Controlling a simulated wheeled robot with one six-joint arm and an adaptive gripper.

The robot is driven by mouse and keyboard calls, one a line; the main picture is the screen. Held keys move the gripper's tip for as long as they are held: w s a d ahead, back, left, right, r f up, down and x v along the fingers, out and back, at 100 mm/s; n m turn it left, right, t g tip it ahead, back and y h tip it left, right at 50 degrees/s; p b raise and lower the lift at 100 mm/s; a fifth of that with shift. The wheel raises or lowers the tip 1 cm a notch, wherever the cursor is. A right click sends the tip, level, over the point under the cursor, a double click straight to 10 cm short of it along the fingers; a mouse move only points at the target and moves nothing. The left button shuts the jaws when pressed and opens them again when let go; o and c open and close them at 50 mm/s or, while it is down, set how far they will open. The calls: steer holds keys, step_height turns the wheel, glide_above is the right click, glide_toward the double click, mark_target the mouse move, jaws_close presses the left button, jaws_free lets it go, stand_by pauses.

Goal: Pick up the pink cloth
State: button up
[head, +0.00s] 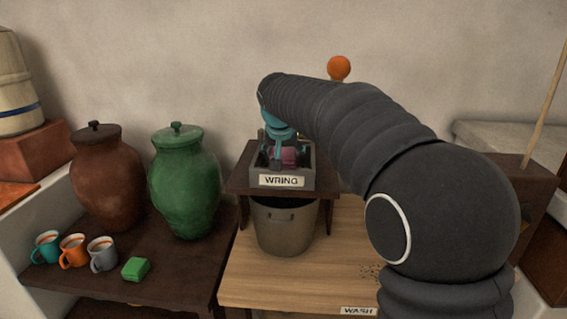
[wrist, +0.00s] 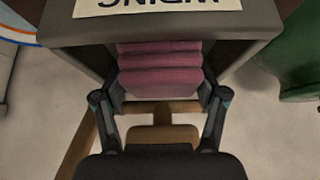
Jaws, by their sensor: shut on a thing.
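The pink cloth (wrist: 160,70) is a folded, ridged bundle in the wrist view, inside the grey box labelled WRING (wrist: 52,22).
The box stands on a small dark shelf (head: 237,184) above a metal pot (head: 285,228). A green jar (head: 184,185) and a brown jar (head: 108,180) stand to the left, with mugs (head: 73,250) and a green block (head: 134,268) in front. A wooden worktop (head: 265,280) carries a WASH label.

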mark_target(283, 151)
step_height(283, 151, up, 4)
steer(key=shift+r, duration=0.25)
steer(key=s+b, duration=0.2)
steer(key=s, duration=1.6)
steer(key=shift+a+f+b, duration=0.2)
steer(key=shift+a+b, duration=0.1)
steer(key=o, duration=0.7)
steer(key=c, duration=0.4)
steer(key=shift+c, duration=0.2)
